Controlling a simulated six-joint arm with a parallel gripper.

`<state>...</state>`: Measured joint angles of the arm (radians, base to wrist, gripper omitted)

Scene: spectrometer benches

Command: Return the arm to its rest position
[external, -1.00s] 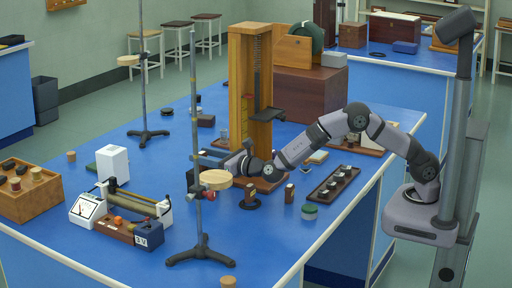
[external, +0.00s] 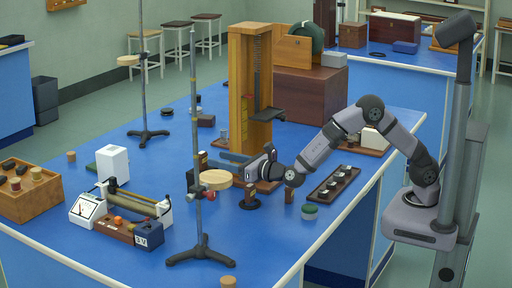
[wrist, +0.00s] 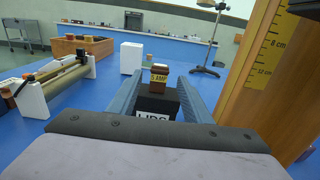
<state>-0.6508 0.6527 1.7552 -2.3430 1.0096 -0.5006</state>
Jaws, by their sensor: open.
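My gripper (external: 218,161) is low over the bench, pointing left, with its two blue-grey fingers parted and nothing held between them. A small brass-and-dark piece marked "5 AMP" (wrist: 159,77) rests on top of that box. The box stands beyond the fingertips as far as I can tell. In the external view it is partly hidden behind the retort stand. My arm is bent, reaching from its base at the right.
A retort stand (external: 198,215) with a round wooden disc (external: 216,179) stands in front of the gripper. A tall wooden scale column (external: 240,95) rises close behind. Open blue bench lies at front centre.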

